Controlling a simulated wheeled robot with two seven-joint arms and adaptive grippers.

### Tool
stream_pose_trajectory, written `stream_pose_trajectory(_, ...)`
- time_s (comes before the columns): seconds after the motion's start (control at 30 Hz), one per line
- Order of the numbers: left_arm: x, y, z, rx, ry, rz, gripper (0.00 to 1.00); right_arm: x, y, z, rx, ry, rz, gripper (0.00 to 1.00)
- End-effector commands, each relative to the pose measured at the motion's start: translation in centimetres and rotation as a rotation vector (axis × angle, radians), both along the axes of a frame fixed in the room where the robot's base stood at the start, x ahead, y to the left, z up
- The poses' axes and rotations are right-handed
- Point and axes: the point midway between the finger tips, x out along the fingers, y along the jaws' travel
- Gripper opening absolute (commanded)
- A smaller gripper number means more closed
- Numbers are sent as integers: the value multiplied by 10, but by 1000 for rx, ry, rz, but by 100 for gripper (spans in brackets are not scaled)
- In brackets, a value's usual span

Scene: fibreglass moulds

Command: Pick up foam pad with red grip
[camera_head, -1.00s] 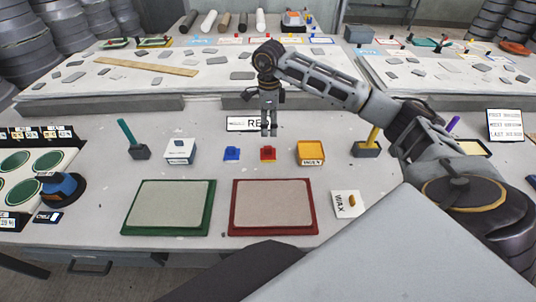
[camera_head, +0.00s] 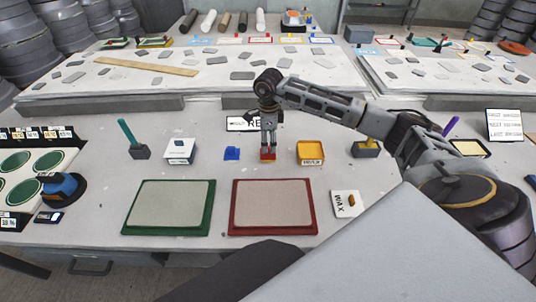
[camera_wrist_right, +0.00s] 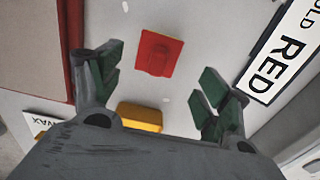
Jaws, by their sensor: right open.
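The red foam pad (camera_wrist_right: 158,53) with its raised red grip lies flat on the table. In the head view its red edge (camera_head: 268,157) shows just below my right gripper (camera_head: 268,148), which hides most of it. In the right wrist view my right gripper (camera_wrist_right: 153,90) is open and empty, its green-padded fingers spread wide. The pad lies ahead of the fingertips and between their lines, apart from both. My left gripper is not in view.
The red-framed board (camera_head: 233,207) and green-framed board (camera_head: 127,213) lie in front. A RED sign (camera_head: 236,124) stands behind. A wax box (camera_head: 347,205) is at front right.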

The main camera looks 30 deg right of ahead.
Motion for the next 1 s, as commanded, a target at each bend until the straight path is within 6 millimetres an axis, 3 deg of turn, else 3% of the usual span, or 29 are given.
stream_pose_trajectory(0.23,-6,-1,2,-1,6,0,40,-1,1,-9,1,2,0,77)
stream_pose_trajectory(0.63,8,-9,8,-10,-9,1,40,-2,4,-48,1,1,0,77)
stream_pose_trajectory(1.0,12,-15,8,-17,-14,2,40,-2,4,-52,0,0,0,77)
